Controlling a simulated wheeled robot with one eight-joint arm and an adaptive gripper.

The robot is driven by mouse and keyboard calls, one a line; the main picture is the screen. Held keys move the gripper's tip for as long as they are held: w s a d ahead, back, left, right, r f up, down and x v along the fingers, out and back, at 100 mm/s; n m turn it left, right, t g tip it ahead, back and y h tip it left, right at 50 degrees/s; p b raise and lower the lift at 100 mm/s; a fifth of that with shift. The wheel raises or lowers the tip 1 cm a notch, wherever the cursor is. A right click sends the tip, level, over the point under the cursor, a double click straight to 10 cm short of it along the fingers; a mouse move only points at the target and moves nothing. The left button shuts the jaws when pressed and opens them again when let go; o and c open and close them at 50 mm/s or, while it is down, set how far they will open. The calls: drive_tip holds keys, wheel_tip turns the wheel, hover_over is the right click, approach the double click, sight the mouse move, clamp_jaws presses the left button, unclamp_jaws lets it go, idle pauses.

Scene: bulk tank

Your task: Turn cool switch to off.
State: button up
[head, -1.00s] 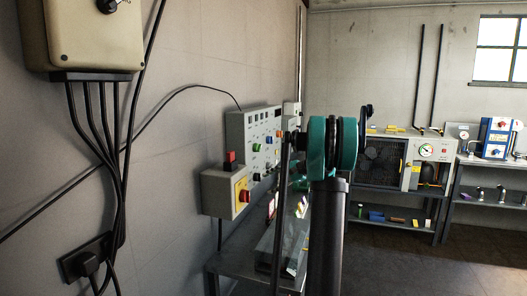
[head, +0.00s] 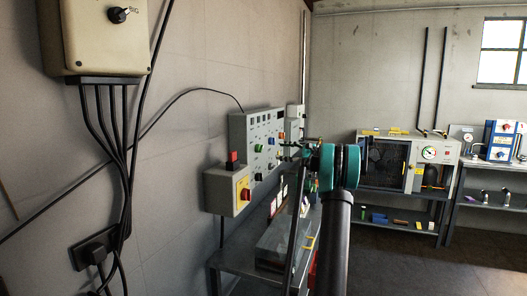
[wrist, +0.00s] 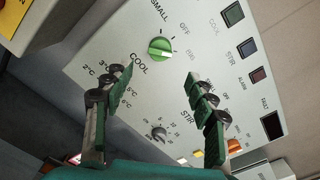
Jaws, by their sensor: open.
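The cool switch is a green round knob (wrist: 160,48) on a pale grey control panel (wrist: 110,45). "COOL", "OFF" and "SMALL" are printed around it in the wrist view. A pale mark shows on the knob, but I cannot tell which position it points to. My gripper (wrist: 159,77) is open. Its two dark green fingers lie on either side below the knob in the picture, with nothing between them. In the head view the panel (head: 240,132) hangs on the left wall, and my gripper (head: 292,149) is in front of its right part.
A dark knob (wrist: 159,132) near "STIR" and an orange knob (wrist: 234,146) lie lower on the panel. Indicator windows (wrist: 233,13) line its right side. A box with a red-and-yellow switch (head: 243,193) adjoins the panel's left. A metal table (head: 243,262) stands below.

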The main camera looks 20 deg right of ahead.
sight(259, 149)
drive_tip(key=x, duration=1)
drive_tip(key=shift+w+a, duration=0.1)
drive_tip(key=shift+a, duration=0.05)
drive_tip(key=shift+c, duration=0.5)
drive_tip(key=c, duration=1.1)
drive_tip(key=shift+o, duration=0.2)
drive_tip(key=shift+n, duration=4.9)
